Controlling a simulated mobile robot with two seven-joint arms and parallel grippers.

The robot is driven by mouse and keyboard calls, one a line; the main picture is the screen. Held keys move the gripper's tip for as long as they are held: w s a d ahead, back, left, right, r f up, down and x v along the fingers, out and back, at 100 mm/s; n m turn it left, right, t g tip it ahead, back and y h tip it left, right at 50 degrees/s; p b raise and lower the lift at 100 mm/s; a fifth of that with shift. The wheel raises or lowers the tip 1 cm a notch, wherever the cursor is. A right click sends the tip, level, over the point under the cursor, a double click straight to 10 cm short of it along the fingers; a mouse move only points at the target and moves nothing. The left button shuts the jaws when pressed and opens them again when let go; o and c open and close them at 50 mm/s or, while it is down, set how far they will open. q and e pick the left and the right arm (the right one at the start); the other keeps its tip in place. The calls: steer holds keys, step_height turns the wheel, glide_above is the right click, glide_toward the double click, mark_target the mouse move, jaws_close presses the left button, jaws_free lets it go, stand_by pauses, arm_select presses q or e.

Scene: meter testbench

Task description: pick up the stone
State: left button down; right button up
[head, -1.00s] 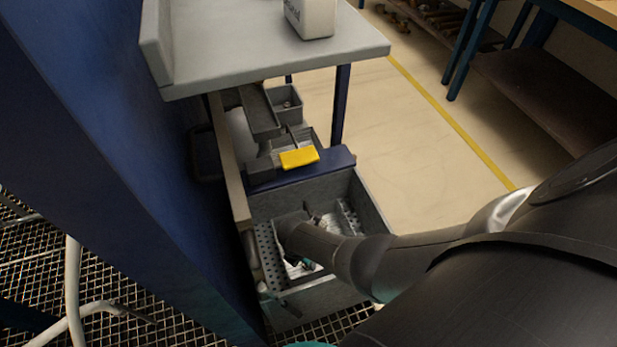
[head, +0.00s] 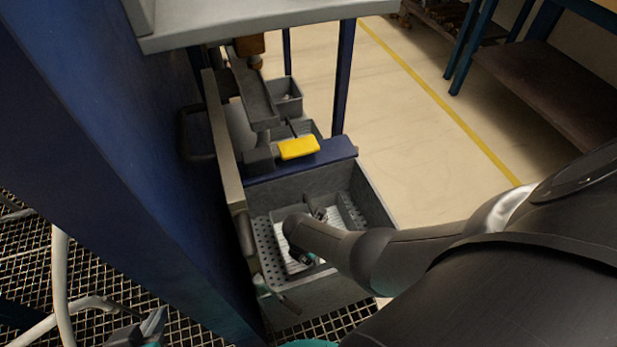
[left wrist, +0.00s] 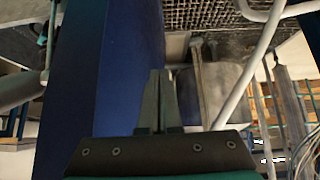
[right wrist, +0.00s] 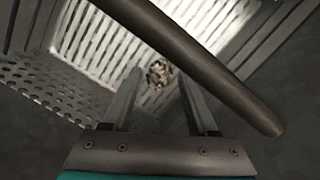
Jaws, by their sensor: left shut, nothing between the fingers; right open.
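The stone (right wrist: 160,72) is a small, rough, brown-grey lump. In the right wrist view it lies on a pale slatted surface inside a grey bin. My right gripper (right wrist: 160,82) is open, and the stone shows between its fingertips. I cannot tell how far beyond the tips it is. In the head view my right arm reaches into the bin (head: 375,205) and hides most of this gripper; I cannot make out the stone there. My left gripper (head: 140,330) is at the bottom left of the head view. It is shut and empty in the left wrist view (left wrist: 160,75).
A dark bar (right wrist: 200,60) crosses above the slats in the right wrist view. Perforated plates (right wrist: 50,85) flank the slats. A yellow block (head: 299,148) sits behind the bin. A blue panel (head: 110,170) stands left, and a grey shelf (head: 270,20) overhangs the back.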

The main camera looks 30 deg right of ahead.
arm_select(q)
steer(key=shift+w+d+t+h+b, duration=0.15)
steer(key=shift+w+d+t+h, duration=0.05)
steer(key=shift+w+d+t, duration=0.2)
steer(key=shift+w+d+t+h+b, duration=0.2)
steer(key=shift+d+t, duration=0.1)
steer(key=shift+d, duration=0.2)
arm_select(e)
steer(key=shift+f, duration=0.45)
jaws_close()
